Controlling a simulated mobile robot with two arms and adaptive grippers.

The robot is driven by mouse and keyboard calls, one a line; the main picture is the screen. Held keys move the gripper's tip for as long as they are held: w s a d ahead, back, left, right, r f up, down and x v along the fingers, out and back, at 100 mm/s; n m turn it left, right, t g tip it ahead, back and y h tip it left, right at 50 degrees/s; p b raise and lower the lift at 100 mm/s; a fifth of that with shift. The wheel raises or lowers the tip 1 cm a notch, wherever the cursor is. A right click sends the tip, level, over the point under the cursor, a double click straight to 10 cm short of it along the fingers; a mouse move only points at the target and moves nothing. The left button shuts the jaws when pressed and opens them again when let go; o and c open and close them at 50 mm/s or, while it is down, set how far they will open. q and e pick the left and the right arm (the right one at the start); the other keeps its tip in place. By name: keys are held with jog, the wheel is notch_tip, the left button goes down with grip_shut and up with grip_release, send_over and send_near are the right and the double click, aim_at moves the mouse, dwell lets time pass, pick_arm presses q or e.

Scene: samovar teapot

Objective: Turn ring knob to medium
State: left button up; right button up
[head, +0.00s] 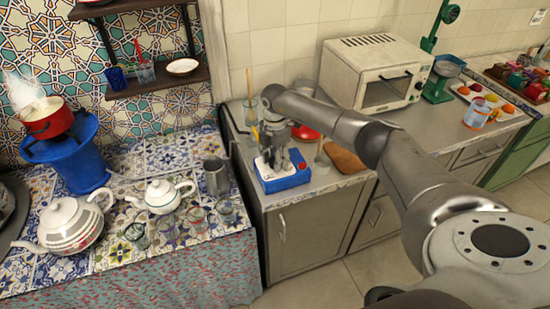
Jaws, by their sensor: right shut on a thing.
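A small blue box-shaped device (287,181) with a white top and a red button on its right side stands near the front edge of the counter. My right gripper (273,163) reaches down onto its top from above, fingers pointing down. It is shut on what appears to be the ring knob, which the fingers hide. The knob's setting cannot be read from here. My left gripper is not in view.
A tall glass jar (251,112), a red round thing (305,132) and a wooden board (346,161) are close to the device. A white toaster oven (376,72) stands behind, right. On the left tiled table are teapots (70,224), glasses and a blue stove (75,158) with a steaming red pot (47,120).

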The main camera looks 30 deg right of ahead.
jog(key=shift+r, duration=0.1)
jog(key=o, duration=1.1)
jog(key=shift+c, duration=0.2)
notch_tip(320, 180, up, 12)
